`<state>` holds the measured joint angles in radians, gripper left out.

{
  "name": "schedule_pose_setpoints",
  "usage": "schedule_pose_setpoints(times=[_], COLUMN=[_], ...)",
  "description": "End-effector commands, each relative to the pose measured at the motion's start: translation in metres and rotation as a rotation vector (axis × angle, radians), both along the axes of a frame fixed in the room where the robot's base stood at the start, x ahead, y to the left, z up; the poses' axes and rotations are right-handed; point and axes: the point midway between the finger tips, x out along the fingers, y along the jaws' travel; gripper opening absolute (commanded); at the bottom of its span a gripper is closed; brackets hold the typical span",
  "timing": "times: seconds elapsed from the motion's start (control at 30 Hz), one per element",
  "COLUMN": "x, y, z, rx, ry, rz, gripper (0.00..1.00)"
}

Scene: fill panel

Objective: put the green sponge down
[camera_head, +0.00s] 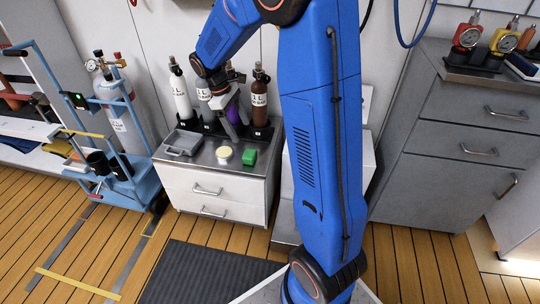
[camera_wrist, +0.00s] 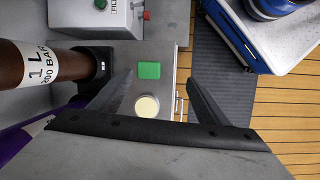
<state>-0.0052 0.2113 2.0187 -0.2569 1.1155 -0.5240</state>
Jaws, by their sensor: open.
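The green sponge (camera_head: 249,157) sits on the grey top of the low white cabinet (camera_head: 226,188), near its front edge. It also shows in the wrist view (camera_wrist: 149,70), lying flat beyond the fingertips. My gripper (camera_head: 238,124) is above the cabinet top, behind and left of the sponge, apart from it. In the wrist view my gripper (camera_wrist: 158,85) has its two fingers spread with nothing held between them. A round cream-coloured item (camera_head: 224,153) stands just left of the sponge; in the wrist view it (camera_wrist: 146,106) lies between the fingers' lines.
A grey tray (camera_head: 183,143) sits at the cabinet top's left. Gas bottles, one white (camera_head: 180,92) and one brown (camera_head: 259,97), stand along the back. A blue trolley with a cylinder (camera_head: 122,113) stands left. A dark mat (camera_head: 207,272) lies on the floor.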

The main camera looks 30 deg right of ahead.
Motion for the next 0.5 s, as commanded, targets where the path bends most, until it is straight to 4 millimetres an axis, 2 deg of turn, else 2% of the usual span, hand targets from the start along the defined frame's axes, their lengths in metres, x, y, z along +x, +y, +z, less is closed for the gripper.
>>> schedule_pose_setpoints(times=[0.03, 0.2, 0.5], x=[-0.012, -0.048, -0.116], y=[0.002, 0.009, 0.021], z=[0.013, 0.046, 0.091], rx=[0.005, 0.025, 0.073], ry=[-0.029, -0.117, -0.268], rz=[-0.019, -0.096, -0.232], gripper=[0.7, 0.7, 0.7])
